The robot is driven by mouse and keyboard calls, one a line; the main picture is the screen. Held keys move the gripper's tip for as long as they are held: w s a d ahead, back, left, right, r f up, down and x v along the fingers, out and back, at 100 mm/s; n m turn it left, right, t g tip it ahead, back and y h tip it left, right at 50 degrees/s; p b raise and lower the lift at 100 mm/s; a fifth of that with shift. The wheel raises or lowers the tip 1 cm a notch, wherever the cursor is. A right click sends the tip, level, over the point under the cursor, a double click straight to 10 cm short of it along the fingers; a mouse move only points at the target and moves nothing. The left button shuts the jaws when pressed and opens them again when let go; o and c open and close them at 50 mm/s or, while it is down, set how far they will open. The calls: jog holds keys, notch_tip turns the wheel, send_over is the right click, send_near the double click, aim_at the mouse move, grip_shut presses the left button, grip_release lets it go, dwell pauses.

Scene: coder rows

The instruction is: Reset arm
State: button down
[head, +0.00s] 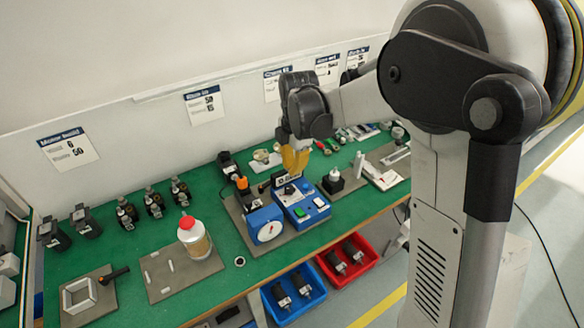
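My arm reaches in from the right over the green bench. My gripper (296,160) has yellow-orange fingers that point down over the back middle of the bench. It hangs above or just behind a blue device with buttons (303,202). The fingers are small and overlap in this view, so I cannot tell whether they are apart, or whether anything is between them. My own arm links hide part of the right side.
The green bench (215,284) holds a blue dial gauge (266,225), a red-capped bottle (194,238), a white square frame (79,295) and several dark parts. A blue bin (292,296) and a red bin (347,262) sit below the front edge. A white wall stands behind.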

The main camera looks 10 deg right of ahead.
jog(key=s+d+r+m+t, duration=0.2)
jog(key=s+r+m, duration=0.7)
jog(key=s, duration=0.1)
jog(key=s+d+m+t+b, duration=0.1)
jog(key=s+m+t+b, duration=0.1)
jog(key=s+m, duration=1)
jog(key=shift+s+d+f+m+t, duration=0.15)
jog(key=shift+s+d+m+t, duration=0.2)
jog(key=shift+t, duration=0.55)
jog(key=shift+a, duration=0.1)
